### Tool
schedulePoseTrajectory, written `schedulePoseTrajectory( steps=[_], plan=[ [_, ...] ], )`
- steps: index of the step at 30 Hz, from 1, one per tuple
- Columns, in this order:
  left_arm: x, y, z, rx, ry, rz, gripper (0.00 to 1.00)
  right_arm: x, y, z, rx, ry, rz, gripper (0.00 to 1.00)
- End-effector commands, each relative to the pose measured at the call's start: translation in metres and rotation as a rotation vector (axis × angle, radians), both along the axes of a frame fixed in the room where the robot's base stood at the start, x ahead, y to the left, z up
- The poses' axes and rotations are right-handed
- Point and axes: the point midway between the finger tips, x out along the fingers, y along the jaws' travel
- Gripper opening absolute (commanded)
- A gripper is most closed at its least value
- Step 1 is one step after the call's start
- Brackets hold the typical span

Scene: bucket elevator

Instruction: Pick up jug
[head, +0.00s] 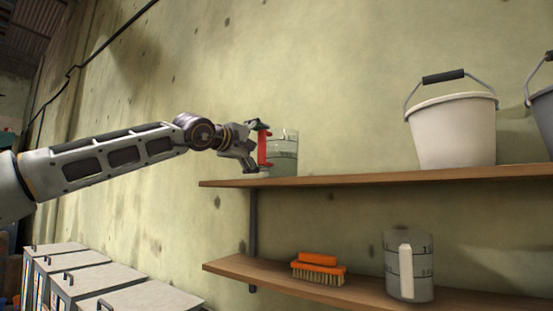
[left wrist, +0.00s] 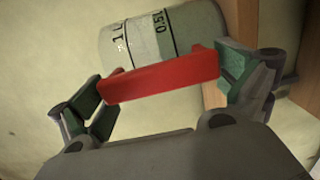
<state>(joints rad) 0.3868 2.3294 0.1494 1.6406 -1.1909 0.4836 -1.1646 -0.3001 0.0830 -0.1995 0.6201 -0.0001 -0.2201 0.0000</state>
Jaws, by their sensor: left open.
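A clear measuring jug with a red handle (head: 285,153) stands at the left end of the upper shelf. My left gripper (head: 260,152) is at its handle, coming in from the left. In the left wrist view the red handle (left wrist: 160,78) lies between the two open fingers (left wrist: 165,88), with the marked jug body (left wrist: 165,35) behind it. The fingers sit near the handle's two ends; whether they touch it I cannot tell. A second clear jug with a white handle (head: 409,267) stands on the lower shelf. My right gripper is not in view.
The upper shelf (head: 340,179) also holds a white bucket (head: 453,131) and part of a grey bucket (head: 543,115) at right. An orange brush (head: 318,268) lies on the lower shelf (head: 240,267). Grey bins (head: 75,275) stand at lower left. The upper shelf is clear between jug and white bucket.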

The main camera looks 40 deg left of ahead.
Motion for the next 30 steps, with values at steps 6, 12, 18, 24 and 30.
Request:
schedulePoseTrajectory(
  steps=[6,12,18,24,30],
  plan=[
    [0.000,0.000,0.000,0.000,0.000,0.000,0.92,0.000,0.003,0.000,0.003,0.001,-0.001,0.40],
    [-0.001,0.000,0.003,0.000,-0.006,-0.001,0.70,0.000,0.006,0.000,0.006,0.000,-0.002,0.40],
    [-0.001,0.000,0.002,0.000,-0.005,-0.001,0.69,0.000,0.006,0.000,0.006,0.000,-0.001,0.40],
    [-0.001,0.000,0.006,0.000,-0.005,-0.001,0.69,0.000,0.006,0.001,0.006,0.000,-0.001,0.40],
    [-0.001,0.000,0.020,-0.001,-0.006,-0.001,0.69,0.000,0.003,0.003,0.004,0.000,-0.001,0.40]
  ],
)
